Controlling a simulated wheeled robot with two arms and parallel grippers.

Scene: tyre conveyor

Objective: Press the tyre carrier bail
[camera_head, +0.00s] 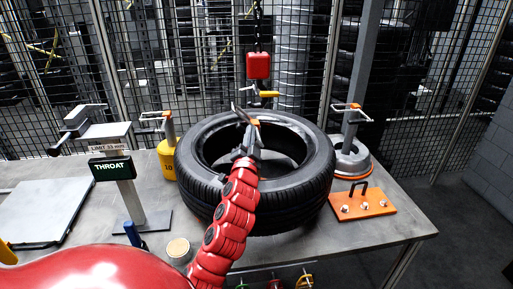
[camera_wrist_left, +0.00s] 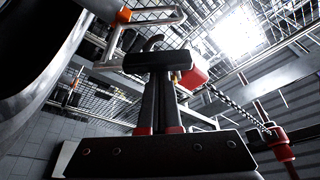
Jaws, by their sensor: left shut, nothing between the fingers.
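A black tyre (camera_head: 312,180) lies flat on the grey table. A grey bail with an orange part (camera_head: 240,113) stands up at the tyre's far inner side. In the left wrist view the bail (camera_wrist_left: 158,20) is a bent grey bar with an orange corner, just beyond the fingers. My left gripper (camera_head: 249,132) reaches over the tyre's opening, close to the bail. Its fingers (camera_wrist_left: 160,60) are shut and hold nothing. I cannot tell whether they touch the bail. My arm hides part of the tyre's near side. My right gripper is not in view.
A red hoist block with a hook (camera_head: 258,66) hangs behind the tyre. A yellow weight (camera_head: 167,160) and a THROAT gauge stand (camera_head: 110,168) are left. A round grey base (camera_head: 350,160) and an orange plate (camera_head: 362,203) are right. Wire fencing stands behind.

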